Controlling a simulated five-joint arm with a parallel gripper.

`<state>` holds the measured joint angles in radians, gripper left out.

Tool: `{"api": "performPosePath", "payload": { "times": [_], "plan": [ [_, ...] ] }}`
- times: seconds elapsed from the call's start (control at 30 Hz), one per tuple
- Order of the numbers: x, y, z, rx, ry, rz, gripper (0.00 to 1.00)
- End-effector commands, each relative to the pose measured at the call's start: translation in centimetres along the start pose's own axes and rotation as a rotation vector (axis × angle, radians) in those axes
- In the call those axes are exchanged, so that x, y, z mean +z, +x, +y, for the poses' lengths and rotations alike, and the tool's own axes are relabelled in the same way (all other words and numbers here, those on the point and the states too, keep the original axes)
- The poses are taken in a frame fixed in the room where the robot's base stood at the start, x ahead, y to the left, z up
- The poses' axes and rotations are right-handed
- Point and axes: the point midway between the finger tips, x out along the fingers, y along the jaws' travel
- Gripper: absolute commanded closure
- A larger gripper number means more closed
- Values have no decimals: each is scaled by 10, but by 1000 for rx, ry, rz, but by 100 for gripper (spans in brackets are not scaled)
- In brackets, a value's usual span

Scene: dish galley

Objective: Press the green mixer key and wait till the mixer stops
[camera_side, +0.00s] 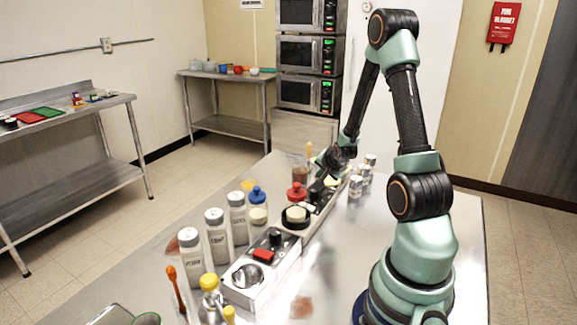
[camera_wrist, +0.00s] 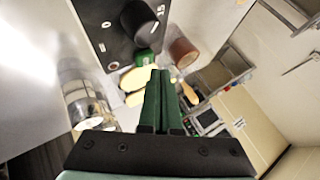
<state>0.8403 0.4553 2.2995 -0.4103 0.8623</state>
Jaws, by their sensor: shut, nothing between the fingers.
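My gripper (camera_side: 322,186) is shut and empty, pointing down over the far part of the row of counter units. In the wrist view its green fingers (camera_wrist: 160,74) are closed together. Just beyond the tips is a small green piece (camera_wrist: 146,56), which looks like the green key, beside a black panel (camera_wrist: 100,40) and a black cylinder (camera_wrist: 139,20). I cannot tell whether the fingertips touch it. Cream-coloured rounded pieces (camera_wrist: 137,78) lie right by the fingers. In the side view my gripper hides the key, and I cannot tell whether the mixer is running.
A nearer unit with a red key (camera_side: 263,254) and a metal bowl (camera_side: 247,276) stands in front. White shaker bottles (camera_side: 217,236) line its left. Small metal cans (camera_side: 356,186) stand to the right. The table's right side is clear.

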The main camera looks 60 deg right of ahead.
Motion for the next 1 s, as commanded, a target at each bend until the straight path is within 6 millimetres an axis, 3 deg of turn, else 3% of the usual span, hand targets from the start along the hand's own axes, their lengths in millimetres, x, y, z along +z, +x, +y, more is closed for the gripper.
{"api": "performPosePath", "payload": {
  "times": [1.0],
  "plan": [
    [2,6,6,2,0,3,100]
  ]
}}
